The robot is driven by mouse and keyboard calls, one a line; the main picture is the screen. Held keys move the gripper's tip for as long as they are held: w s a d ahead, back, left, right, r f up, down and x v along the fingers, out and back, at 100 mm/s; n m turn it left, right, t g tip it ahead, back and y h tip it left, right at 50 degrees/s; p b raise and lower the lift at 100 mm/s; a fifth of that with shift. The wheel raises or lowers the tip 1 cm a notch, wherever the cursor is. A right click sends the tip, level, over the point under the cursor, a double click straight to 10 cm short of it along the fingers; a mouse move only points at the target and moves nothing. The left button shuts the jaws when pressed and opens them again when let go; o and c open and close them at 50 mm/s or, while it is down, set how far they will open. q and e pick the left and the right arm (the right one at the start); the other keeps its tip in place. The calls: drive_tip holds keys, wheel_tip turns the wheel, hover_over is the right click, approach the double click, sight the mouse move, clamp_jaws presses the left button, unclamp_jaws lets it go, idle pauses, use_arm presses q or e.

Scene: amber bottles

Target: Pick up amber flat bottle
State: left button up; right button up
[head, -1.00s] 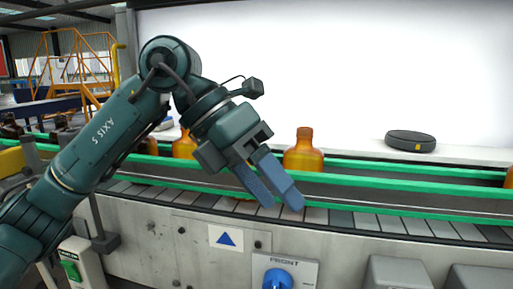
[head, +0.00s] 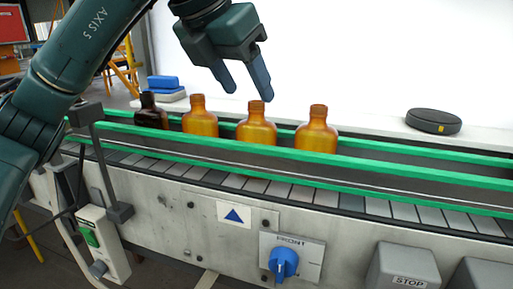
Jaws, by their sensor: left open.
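Three amber bottles stand upright in a row on the conveyor: one at the left (head: 200,119), one in the middle (head: 257,128) and one at the right (head: 317,131). I cannot tell from their shape which is the flat one. The green rail hides their lower parts. A darker brown bottle (head: 152,114) stands at the left end of the row. My left gripper (head: 248,92) is open and empty, pointing down. In the picture its fingertips are just above the middle bottle's neck. My right gripper is not in view.
Green guard rails (head: 400,182) run along both sides of the conveyor (head: 375,206). A black round device (head: 433,121) lies on the ledge behind at the right. Blue blocks (head: 160,85) lie at the back left. The belt right of the bottles is clear.

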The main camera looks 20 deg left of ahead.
sight(255, 102)
use_arm(q)
drive_tip(key=x, duration=0.5)
drive_tip(key=shift+w+d, duration=0.15)
drive_tip(key=c, duration=0.8)
drive_tip(key=shift+f, duration=0.2)
clamp_jaws()
